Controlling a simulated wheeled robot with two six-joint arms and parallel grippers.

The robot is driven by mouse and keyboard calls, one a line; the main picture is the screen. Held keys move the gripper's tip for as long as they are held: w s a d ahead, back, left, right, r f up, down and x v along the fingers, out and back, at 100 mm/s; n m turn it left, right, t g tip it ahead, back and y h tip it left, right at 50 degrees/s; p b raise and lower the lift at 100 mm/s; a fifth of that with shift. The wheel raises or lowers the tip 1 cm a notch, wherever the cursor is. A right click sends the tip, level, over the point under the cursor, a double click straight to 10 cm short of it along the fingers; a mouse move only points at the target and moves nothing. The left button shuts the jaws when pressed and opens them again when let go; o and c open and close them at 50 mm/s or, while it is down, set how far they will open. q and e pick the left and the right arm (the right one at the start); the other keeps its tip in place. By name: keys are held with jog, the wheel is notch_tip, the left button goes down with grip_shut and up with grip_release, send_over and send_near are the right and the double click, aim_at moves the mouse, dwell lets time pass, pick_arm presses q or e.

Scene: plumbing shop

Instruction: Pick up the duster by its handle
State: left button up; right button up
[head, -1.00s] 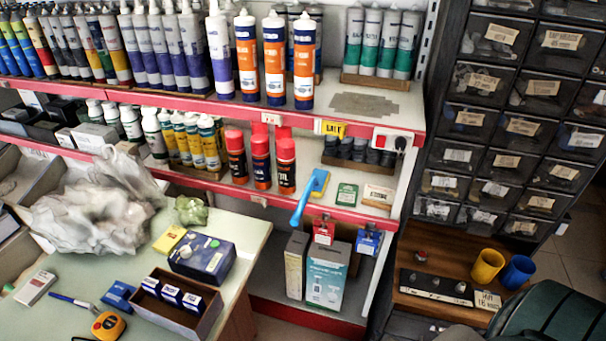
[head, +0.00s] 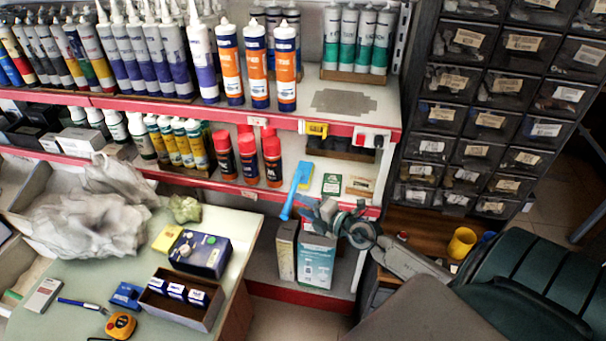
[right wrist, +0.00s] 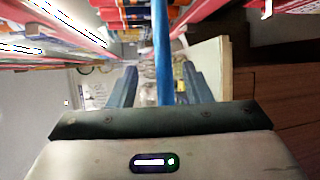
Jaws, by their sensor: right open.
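My right gripper (head: 312,211) is just right of the handle's low end in the head view, open and empty. In the right wrist view the blue handle (right wrist: 161,45) runs between the two spread fingers of the right gripper (right wrist: 160,84), nearer the middle than either finger. I cannot tell how deep it sits between them. My left gripper is not in view.
Red-capped spray cans (head: 272,160) stand left of the duster, and a green card (head: 332,184) lies right of it. Boxes (head: 316,262) stand below the gripper. A table (head: 235,225) with a plastic bag and small boxes is at the left.

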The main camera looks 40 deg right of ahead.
jog(key=b+x, duration=0.1)
jog(key=x, duration=0.6)
jog(key=shift+w+f, duration=0.3)
jog(key=shift+s, duration=0.1)
jog(key=shift+c, duration=1.4)
grip_shut()
